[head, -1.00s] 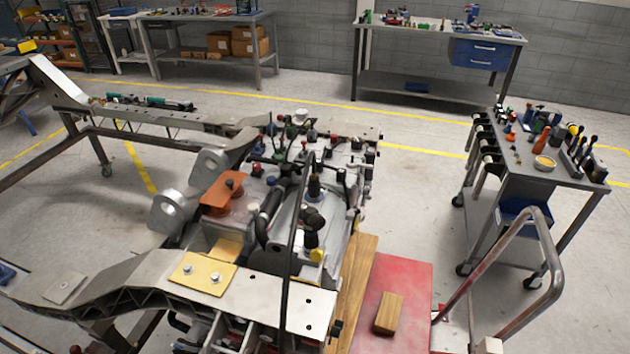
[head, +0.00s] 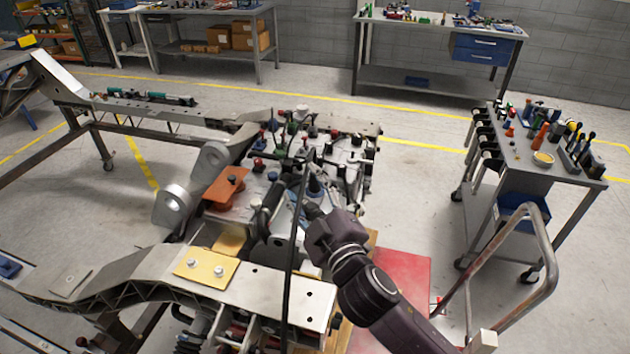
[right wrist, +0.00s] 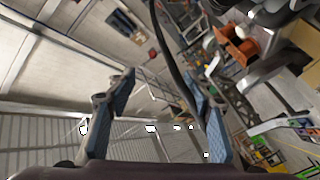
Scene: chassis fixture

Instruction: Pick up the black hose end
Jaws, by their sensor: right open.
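A thin black hose (head: 291,262) stands up in front of the engine in the head view, running from among the engine parts down past the front frame rail. I cannot make out its free end. My right gripper (head: 306,204) is at the hose's upper part, over the engine; its fingers are small and partly lost against the parts there. In the right wrist view the gripper (right wrist: 156,84) is open, with two blue-padded fingers apart. The hose (right wrist: 166,45) comes down from the top there and passes close to the right-hand finger; I cannot tell whether they touch. My left gripper is out of view.
The engine (head: 345,150) with many small fittings sits in the grey chassis frame (head: 130,262). A yellow plate (head: 206,268) lies on the front rail. A red platform (head: 405,270) is under my right arm.

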